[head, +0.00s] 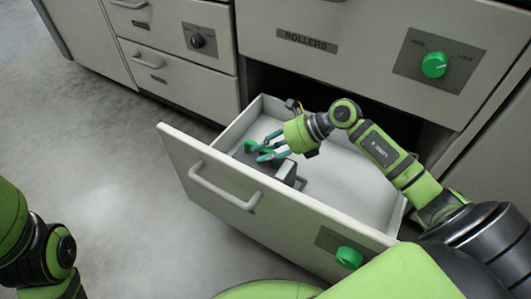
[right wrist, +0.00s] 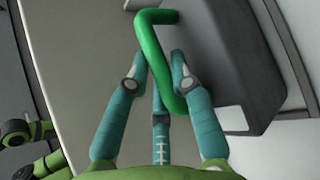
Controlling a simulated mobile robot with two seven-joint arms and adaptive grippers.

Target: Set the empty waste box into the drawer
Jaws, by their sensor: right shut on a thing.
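The waste box (head: 288,171) is a small dark grey box with a bent green handle (head: 250,146). In the head view it is inside the open drawer (head: 345,190), at the left end behind the front panel. I cannot tell whether it rests on the drawer floor. My right gripper (head: 268,148) reaches in from the right and is shut on the handle. In the right wrist view the teal fingers (right wrist: 158,68) close around the green bar, with the grey box (right wrist: 222,60) beside them to the right. The box's inside is hidden. My left gripper is out of view.
The drawer front has a pale bar handle (head: 222,188) and a green knob (head: 349,257). A cabinet front labelled ROLLERS (head: 307,41) with another green knob (head: 434,65) overhangs the drawer's back. The drawer floor right of the box is bare. Open floor (head: 110,170) lies left.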

